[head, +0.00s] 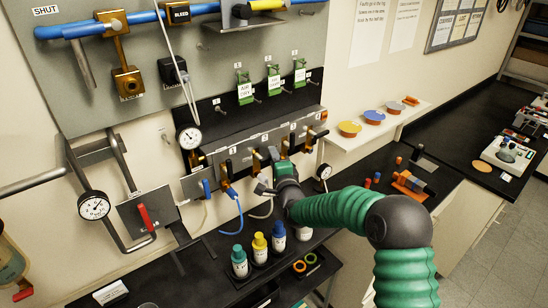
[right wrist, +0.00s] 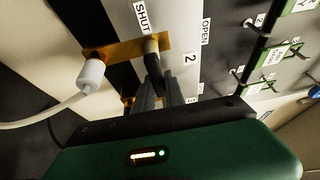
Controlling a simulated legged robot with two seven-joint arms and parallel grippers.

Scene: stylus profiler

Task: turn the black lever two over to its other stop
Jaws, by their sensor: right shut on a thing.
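The black lever two (right wrist: 152,63) shows in the right wrist view below its round metal hub on a brass plate (right wrist: 122,49). Labels SHUT (right wrist: 141,17) and OPEN (right wrist: 204,32) and a plate marked 2 (right wrist: 190,59) are beside it. My right gripper (right wrist: 158,84) is shut on the lever, with a dark finger on each side of it. In the head view my right gripper (head: 266,176) is at the valve panel (head: 243,143), below the number 2, and hides most of the lever. My left gripper is not in view.
Brass valves (head: 310,137) are to the right. Teal, yellow and blue bottles (head: 259,246) stand below on the black bench. A white hose fitting (right wrist: 91,74) is close by the lever.

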